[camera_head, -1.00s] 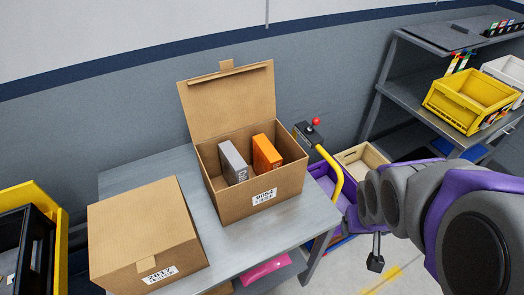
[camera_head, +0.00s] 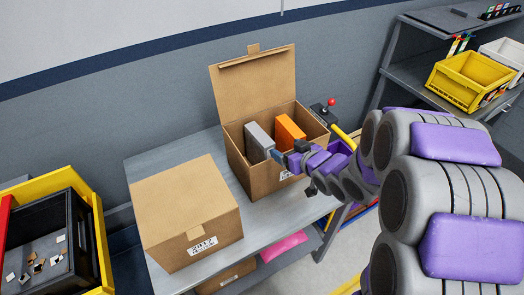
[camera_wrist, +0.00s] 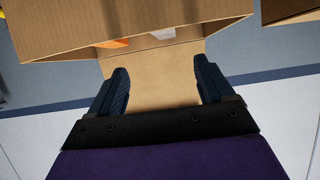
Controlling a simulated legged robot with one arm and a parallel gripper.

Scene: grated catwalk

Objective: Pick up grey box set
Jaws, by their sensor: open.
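The grey box set (camera_head: 258,143) stands upright inside an open cardboard box (camera_head: 256,178) on the grey table, to the left of an orange box (camera_head: 288,131). My gripper (camera_head: 280,156) is at the front rim of the cardboard box, in front of the grey and orange boxes. In the wrist view my gripper (camera_wrist: 163,90) is open, with nothing between its fingers. The raised cardboard lid (camera_wrist: 155,75) shows beyond the fingers. Small parts of the orange box (camera_wrist: 112,43) and a pale grey item (camera_wrist: 163,34), likely the grey box set, show over the cardboard wall.
A closed cardboard box (camera_head: 186,210) stands on the table (camera_head: 150,160) to the left. A black bin in a yellow frame (camera_head: 88,225) is at far left. Shelves with a yellow bin (camera_head: 462,82) are at right. The open lid (camera_head: 253,90) rises behind the contents.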

